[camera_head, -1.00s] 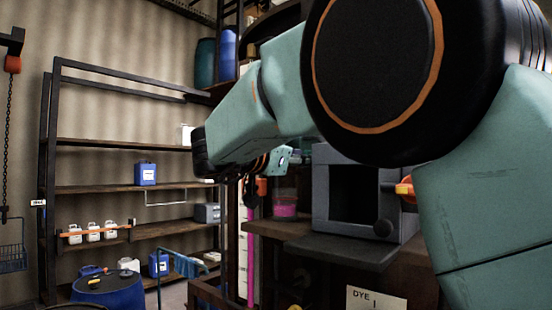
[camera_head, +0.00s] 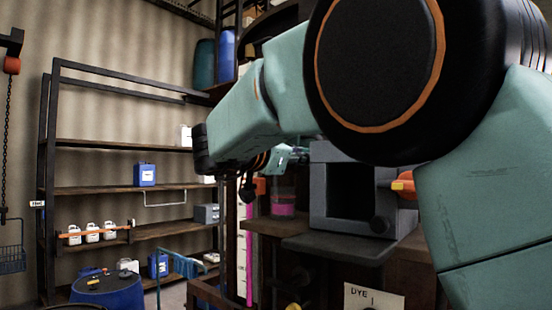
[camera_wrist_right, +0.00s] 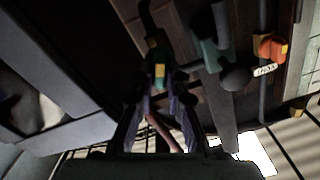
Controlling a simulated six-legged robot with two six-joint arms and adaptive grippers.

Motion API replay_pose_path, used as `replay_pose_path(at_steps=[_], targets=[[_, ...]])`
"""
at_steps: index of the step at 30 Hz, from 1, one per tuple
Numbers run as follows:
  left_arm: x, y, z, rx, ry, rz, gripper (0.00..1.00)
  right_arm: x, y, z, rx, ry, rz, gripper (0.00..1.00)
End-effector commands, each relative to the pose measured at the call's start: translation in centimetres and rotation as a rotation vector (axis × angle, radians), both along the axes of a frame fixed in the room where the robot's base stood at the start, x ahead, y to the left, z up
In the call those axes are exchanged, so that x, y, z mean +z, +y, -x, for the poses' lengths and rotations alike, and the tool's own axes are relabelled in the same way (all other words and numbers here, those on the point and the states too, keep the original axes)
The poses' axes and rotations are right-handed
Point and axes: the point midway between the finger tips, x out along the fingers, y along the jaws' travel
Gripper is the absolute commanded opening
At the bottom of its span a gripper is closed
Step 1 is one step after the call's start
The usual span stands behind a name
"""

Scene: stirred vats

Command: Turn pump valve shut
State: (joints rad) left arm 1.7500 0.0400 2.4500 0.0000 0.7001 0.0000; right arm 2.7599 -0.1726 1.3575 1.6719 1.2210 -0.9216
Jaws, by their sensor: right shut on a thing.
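My right arm crosses the head view from the right. Its gripper (camera_head: 288,155) is small and partly hidden behind my forearm, in front of the dark machinery. In the right wrist view the fingers of my right gripper (camera_wrist_right: 157,88) close on a small handle with a yellow band and a teal part (camera_wrist_right: 158,65), which I take for the pump valve handle. Shadow hides the exact contact and the handle's angle. My left gripper is in neither view.
An orange-red knob with a white tag (camera_wrist_right: 272,47) is at upper right in the wrist view. A grey box with a dark opening (camera_head: 352,190) stands on the bench, beside a jar of pink liquid (camera_head: 283,205). Shelves (camera_head: 125,190) with jugs stand at left, above a blue drum (camera_head: 108,292).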

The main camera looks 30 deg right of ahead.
Motion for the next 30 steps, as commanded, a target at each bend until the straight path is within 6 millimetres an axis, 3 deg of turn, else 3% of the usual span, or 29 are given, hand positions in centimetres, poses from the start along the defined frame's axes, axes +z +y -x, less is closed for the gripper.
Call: replay_pose_path(at_steps=[30], targets=[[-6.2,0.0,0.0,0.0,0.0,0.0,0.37,-0.2,-0.1,0.3,0.001,-0.847,-0.343,0.0]])
